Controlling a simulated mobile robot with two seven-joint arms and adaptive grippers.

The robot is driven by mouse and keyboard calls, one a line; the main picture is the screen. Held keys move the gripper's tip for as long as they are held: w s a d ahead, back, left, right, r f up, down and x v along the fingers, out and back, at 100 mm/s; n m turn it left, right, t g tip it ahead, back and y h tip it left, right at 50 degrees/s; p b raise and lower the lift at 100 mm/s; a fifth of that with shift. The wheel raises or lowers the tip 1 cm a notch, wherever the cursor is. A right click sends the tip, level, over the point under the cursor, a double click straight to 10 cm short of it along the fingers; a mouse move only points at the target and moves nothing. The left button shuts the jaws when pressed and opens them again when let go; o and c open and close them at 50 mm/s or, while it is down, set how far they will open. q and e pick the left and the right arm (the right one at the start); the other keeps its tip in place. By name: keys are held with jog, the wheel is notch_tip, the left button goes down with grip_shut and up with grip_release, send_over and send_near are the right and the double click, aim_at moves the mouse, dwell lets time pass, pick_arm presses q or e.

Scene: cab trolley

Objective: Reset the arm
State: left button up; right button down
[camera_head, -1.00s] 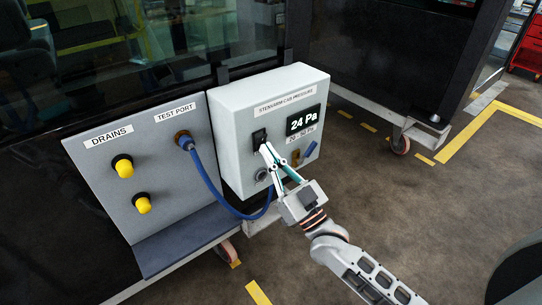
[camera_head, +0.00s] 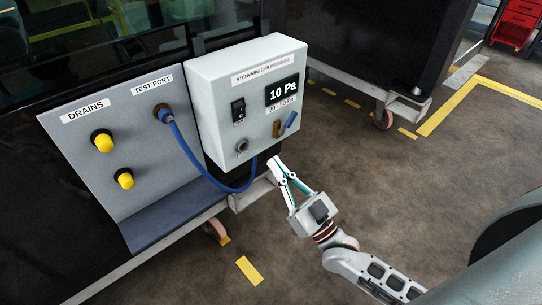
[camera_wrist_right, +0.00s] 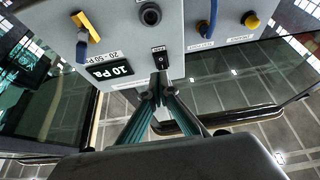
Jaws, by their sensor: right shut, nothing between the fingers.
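My right gripper (camera_head: 274,168) is shut and empty in the head view, just below and in front of the lower right corner of the white cab pressure box (camera_head: 212,120). Its fingers also show in the right wrist view (camera_wrist_right: 156,86), pointing towards the box face. The box has a black rocker switch (camera_head: 238,110), a display (camera_head: 282,90) reading 10 Pa, a round socket (camera_head: 242,146) and a blue-handled valve (camera_head: 290,120). The gripper looks clear of the switch. My left gripper is not in view.
A grey panel (camera_head: 75,150) left of the box carries two yellow drain knobs (camera_head: 103,142). A blue hose (camera_head: 190,154) runs from its test port and loops under the box. Open floor (camera_head: 400,190) lies right. A red tool cabinet (camera_head: 516,22) stands far back.

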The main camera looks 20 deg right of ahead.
jog(key=shift+s+f, duration=0.1)
jog(key=shift+s, duration=0.05)
dwell(0.4)
jog(key=s+f+g+h, duration=0.2)
jog(key=s+f+g, duration=0.4)
jog(key=f, duration=0.8)
jog(key=s+f+g+h, duration=0.3)
jog(key=s+f+g, duration=0.2)
jog(key=s+f, duration=0.5)
notch_tip(320, 180, down, 4)
jog(key=shift+s+d+g+p, duration=0.15)
jog(key=shift+d+g+p, duration=0.1)
jog(key=shift+g+p, duration=0.15)
